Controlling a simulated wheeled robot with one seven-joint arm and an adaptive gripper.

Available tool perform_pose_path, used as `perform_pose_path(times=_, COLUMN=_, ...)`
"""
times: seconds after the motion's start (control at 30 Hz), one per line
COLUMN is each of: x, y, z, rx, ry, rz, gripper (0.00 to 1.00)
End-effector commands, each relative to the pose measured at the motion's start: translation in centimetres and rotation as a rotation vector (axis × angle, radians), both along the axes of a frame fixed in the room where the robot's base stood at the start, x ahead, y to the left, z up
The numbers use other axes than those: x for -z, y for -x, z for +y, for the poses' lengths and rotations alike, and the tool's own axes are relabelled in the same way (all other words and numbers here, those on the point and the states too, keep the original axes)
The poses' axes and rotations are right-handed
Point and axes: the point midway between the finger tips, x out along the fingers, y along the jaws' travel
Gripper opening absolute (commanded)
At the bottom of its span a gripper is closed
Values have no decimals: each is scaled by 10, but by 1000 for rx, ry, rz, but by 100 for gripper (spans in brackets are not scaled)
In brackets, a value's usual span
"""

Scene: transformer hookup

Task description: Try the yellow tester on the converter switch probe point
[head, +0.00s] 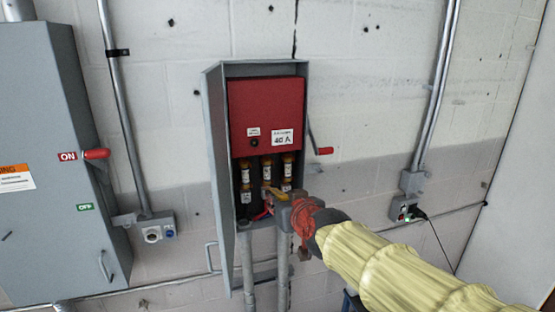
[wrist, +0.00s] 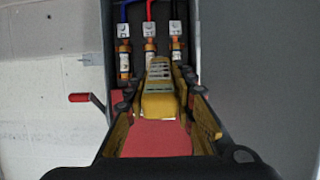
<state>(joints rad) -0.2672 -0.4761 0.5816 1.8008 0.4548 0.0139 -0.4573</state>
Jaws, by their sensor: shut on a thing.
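My gripper (head: 283,205) is in front of the lower part of the open grey switch box (head: 214,150). It is shut on the yellow tester (wrist: 158,104), which lies between the two fingers in the wrist view. In the head view the tester (head: 267,189) shows as a small yellow strip at the fingertips, in front of the fuses. The box has a red panel (head: 265,105) with a 40 A label and a small dark round spot (head: 255,143). I cannot tell whether that spot is the probe point. Whether the tester touches anything is unclear.
Several fuses (head: 245,178) stand in a row under the red panel, with blue, red and black wires. A red-knobbed lever (head: 325,151) sticks out at the box's right. A grey cabinet (head: 50,130) with a red handle (head: 97,154) stands left. An outlet (head: 403,208) is at right.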

Motion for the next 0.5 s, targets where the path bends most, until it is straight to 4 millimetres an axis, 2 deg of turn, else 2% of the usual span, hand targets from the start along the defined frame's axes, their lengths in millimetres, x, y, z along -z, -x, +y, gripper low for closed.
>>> perform_pose_path(times=0.03, x=-18, y=3, z=2, rx=-3, ry=-5, rz=-23, gripper=0)
perform_pose_path(times=0.3, x=-79, y=19, z=7, rx=-6, ry=-31, rz=-109, gripper=0)
perform_pose_path(times=0.4, x=-95, y=24, z=7, rx=-6, ry=-38, rz=-130, gripper=0)
perform_pose_path(times=0.5, x=-102, y=26, z=8, rx=-5, ry=-40, rz=-140, gripper=0)
